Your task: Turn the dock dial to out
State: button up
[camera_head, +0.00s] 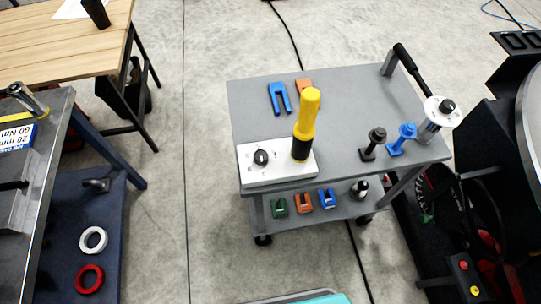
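The dial (261,157) is a small black knob on a white panel (285,173) at the front left of the grey cart. Small marks surround the knob, too small to read, and I cannot tell which mark it points at. A yellow tool with a black lower end (307,120) stands upright on the same panel, just right of the dial. Nothing touches the dial. My gripper is not in view.
The grey cart (340,95) also carries blue and orange forked pieces, a black and a blue post, and a white-flanged spool at right. A workbench (50,150) stands left; dark machinery stands right. Floor between bench and cart is clear.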

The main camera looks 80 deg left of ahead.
aim_at(261, 157)
jog(key=k, duration=0.4)
jog(key=u, duration=4.45)
jog(key=k, duration=0.2)
jog(key=z, duration=0.8)
